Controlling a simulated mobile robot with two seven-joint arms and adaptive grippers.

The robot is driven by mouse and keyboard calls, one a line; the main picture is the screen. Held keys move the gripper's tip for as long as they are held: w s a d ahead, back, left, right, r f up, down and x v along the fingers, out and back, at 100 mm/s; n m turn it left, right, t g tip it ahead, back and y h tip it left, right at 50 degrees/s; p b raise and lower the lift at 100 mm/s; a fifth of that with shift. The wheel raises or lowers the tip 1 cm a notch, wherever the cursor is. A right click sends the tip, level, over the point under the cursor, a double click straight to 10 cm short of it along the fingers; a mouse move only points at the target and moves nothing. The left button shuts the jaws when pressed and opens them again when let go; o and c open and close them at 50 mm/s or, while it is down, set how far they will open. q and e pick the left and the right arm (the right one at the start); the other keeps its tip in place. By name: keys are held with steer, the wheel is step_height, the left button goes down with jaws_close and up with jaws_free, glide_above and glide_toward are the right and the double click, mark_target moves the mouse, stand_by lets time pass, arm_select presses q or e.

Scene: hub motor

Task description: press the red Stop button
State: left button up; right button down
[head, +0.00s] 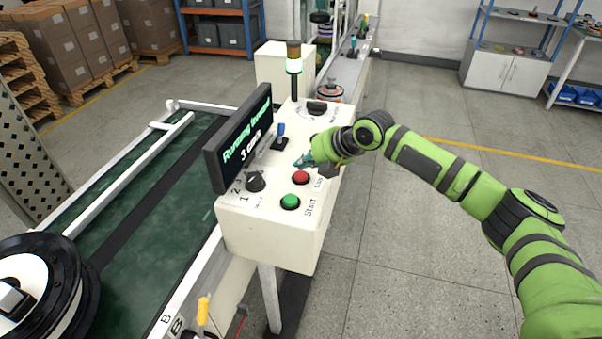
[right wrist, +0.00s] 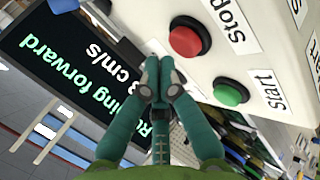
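The red Stop button (head: 300,177) is on the top face of the white control box (head: 262,226), behind the green Start button (head: 290,202). In the right wrist view the Stop button (right wrist: 189,38) lies just up and right of my fingertips, next to its "Stop" label (right wrist: 231,22). My right gripper (head: 303,161) is over the box, close to the Stop button. Its teal fingers (right wrist: 159,66) meet at the tips with nothing between them. I see no contact with the button, though the exact gap is hard to tell. My left gripper is out of view.
A display (head: 240,138) reading "Running forward 3 cm/s" stands left of the buttons. A black selector knob (head: 256,181), a blue-tipped lever (head: 281,137) and a signal lamp (head: 294,66) are also on the box. A green conveyor (head: 150,235) runs along the left. Floor right is open.

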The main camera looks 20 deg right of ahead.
mark_target(304, 175)
steer(key=shift+f, duration=0.1)
stand_by(0.6)
steer(key=shift+f, duration=0.35)
steer(key=shift+f+b, duration=0.45)
steer(key=shift+f, duration=0.2)
stand_by(0.6)
steer(key=shift+r, duration=0.1)
steer(key=shift+r+p, duration=0.8)
steer(key=shift+r, duration=0.1)
steer(key=shift+r, duration=0.15)
step_height(304, 175, up, 5)
steer(key=p, duration=0.4)
